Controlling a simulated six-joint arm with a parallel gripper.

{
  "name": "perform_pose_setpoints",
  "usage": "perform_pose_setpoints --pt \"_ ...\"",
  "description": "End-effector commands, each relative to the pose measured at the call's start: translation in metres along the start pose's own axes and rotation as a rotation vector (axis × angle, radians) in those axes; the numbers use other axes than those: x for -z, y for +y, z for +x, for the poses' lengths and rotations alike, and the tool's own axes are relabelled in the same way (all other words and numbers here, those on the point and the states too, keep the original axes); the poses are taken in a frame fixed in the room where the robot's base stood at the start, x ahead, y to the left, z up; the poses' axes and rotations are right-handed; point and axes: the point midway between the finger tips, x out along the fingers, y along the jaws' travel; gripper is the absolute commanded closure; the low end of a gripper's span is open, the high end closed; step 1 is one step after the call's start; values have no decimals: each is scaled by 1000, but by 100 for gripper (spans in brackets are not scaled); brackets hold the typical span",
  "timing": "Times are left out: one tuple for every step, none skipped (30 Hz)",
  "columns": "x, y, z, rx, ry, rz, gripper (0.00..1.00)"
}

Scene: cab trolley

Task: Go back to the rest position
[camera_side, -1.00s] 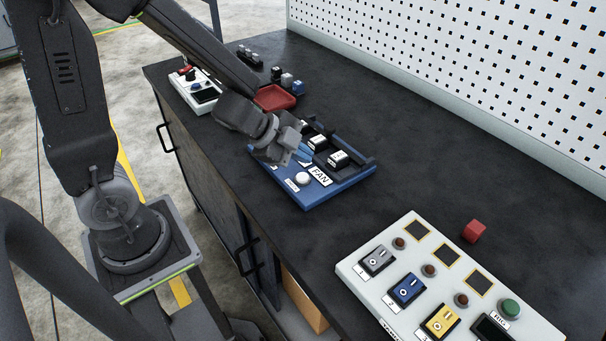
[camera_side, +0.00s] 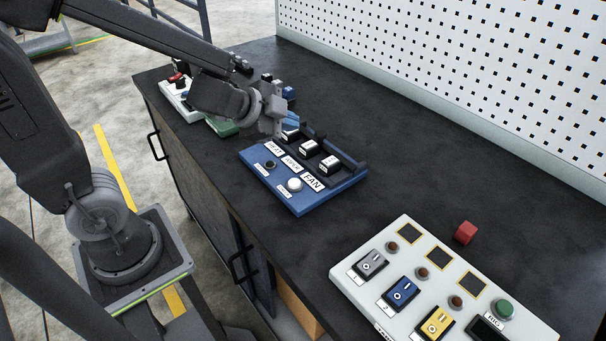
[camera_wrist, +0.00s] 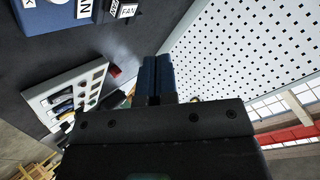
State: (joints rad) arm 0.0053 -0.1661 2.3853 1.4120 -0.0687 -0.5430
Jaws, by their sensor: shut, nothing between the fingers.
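My gripper (camera_side: 287,122) hangs over the far left end of the blue switch panel (camera_side: 305,202), apart from the panel's front part. Its blue fingers are together and hold nothing; they also show in the wrist view (camera_wrist: 158,75), pointing up the picture. The panel carries black rocker switches (camera_side: 329,165), white labels including one reading FAN (camera_side: 313,182), a white round button (camera_side: 294,184) and a small dark button (camera_side: 270,165). My wrist hides part of the bench behind it.
A white control panel (camera_side: 340,277) with grey, blue and yellow switches lies at the front right. A red cube (camera_side: 466,232) sits behind it. A green tray (camera_side: 222,127) and another white box (camera_side: 171,97) are at left. A pegboard (camera_side: 480,80) stands behind; the bench centre is clear.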

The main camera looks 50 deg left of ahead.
Motion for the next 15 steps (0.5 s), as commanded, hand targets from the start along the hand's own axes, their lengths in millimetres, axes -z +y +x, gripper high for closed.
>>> perform_pose_setpoints --pt "1 -12 -13 77 -34 -69 100" --pt "0 -17 -20 114 -60 -112 100" --pt "-3 -22 -30 155 -97 -172 100" --pt "-5 -24 -38 180 -126 -217 100" --pt "-7 -26 -46 199 -154 -264 100" --pt "-9 -26 -56 217 -192 -327 100" --pt "-11 -24 -64 223 -221 -375 100" --pt "-13 -22 -72 224 -249 -422 100" --pt "-15 -17 -83 217 -285 -485 100" --pt "-16 -12 -90 205 -310 -530 100" --pt "-16 -7 -98 188 -332 -575 100" --pt "-16 1 -107 159 -359 -630 100" --pt "-15 7 -114 132 -378 -669 100" --pt "-14 14 -120 104 -393 -703 100" --pt "-11 22 -128 65 -409 -743 100"
